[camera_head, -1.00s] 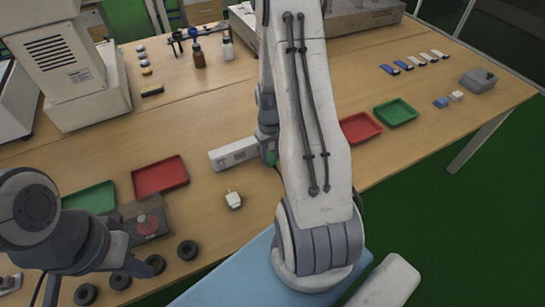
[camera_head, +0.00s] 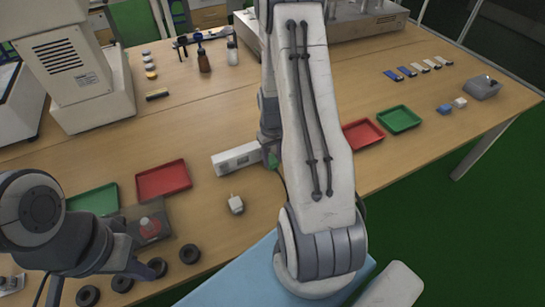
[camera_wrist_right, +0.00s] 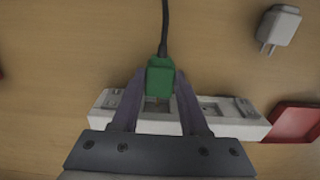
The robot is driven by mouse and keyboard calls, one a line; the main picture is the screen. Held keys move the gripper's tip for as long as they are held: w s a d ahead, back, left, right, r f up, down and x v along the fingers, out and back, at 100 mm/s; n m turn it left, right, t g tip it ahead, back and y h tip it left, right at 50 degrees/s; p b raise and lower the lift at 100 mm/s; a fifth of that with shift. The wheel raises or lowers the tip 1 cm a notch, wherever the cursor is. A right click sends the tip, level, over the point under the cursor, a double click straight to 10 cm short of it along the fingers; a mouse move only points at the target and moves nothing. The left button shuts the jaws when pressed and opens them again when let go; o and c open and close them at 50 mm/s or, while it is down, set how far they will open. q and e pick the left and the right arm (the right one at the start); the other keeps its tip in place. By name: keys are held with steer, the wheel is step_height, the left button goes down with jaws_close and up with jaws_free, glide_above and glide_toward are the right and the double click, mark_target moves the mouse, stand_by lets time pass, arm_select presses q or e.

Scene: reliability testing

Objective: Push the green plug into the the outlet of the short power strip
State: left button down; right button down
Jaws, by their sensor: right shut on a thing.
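The green plug (camera_wrist_right: 160,77) sits between the fingers of my right gripper (camera_wrist_right: 159,88), which is shut on it; a dark cable runs away from its far end. The plug is over the white power strip (camera_wrist_right: 233,118), its near end by an outlet recess. I cannot tell whether its prongs have entered. In the head view the strip (camera_head: 232,161) lies on the table, and a bit of the green plug (camera_head: 272,161) shows at its right end; my right arm hides the rest. My left gripper (camera_head: 146,268) is low at the left, away from the strip; its opening is unclear.
A white adapter (camera_head: 236,204) lies in front of the strip; it also shows in the wrist view (camera_wrist_right: 279,25). A red tray (camera_head: 163,179) is left of the strip, and red (camera_head: 363,134) and green (camera_head: 399,118) trays are right of my right arm.

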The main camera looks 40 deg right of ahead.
stand_by(0.7)
steer(key=shift+w+d, duration=0.15)
steer(key=shift+w, duration=0.55)
stand_by(0.4)
steer(key=shift+p, duration=0.45)
stand_by(0.5)
steer(key=shift+w+d, duration=0.1)
steer(key=shift+w, duration=0.45)
steer(key=shift+p, duration=0.3)
stand_by(1.1)
steer(key=shift+w+d, duration=0.15)
steer(key=shift+w, duration=0.25)
stand_by(0.4)
steer(key=shift+c, duration=1.7)
jaws_free()
